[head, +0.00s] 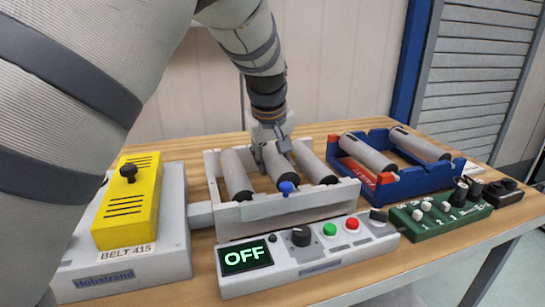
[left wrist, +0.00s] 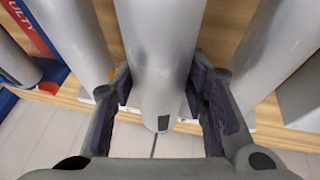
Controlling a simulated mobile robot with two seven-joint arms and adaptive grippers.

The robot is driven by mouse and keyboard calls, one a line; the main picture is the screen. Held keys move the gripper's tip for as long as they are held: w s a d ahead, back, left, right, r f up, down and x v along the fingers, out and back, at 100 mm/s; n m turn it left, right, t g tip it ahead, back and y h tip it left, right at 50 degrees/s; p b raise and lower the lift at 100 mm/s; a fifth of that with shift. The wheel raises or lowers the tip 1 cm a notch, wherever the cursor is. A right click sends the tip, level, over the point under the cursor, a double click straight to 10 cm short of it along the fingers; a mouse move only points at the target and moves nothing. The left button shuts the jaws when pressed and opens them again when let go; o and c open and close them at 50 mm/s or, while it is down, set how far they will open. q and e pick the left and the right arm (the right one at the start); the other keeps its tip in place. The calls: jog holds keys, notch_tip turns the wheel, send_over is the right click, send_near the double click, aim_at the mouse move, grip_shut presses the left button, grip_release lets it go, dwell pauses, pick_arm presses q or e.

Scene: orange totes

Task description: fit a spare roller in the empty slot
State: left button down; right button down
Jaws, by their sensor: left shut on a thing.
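A light grey frame (head: 285,205) on the table holds grey rollers with dark ends side by side: a left roller (head: 236,172), a middle roller (head: 281,171) and a right roller (head: 312,163). My left gripper (head: 271,153) reaches down from above and is shut on the middle roller, which also shows between its fingers in the left wrist view (left wrist: 160,60). The middle roller lies between the frame's rails, behind a blue knob (head: 287,187). I cannot tell whether its ends are fully seated. My right gripper is not in view.
A blue tray (head: 385,190) with red corners holds two rollers; its red label ends in "ULTY" in the wrist view. A control box (head: 310,265) reading OFF stands in front. A yellow-topped belt unit (head: 130,205) is left, a green box (head: 440,220) right.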

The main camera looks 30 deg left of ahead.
pick_arm(q)
jog(key=shift+f, duration=0.1)
jog(key=shift+f, duration=0.8)
jog(key=shift+f, duration=0.15)
jog(key=c, duration=0.9)
grip_release()
jog(key=shift+o, duration=0.2)
jog(key=shift+f, duration=0.1)
jog(key=v, duration=1.2)
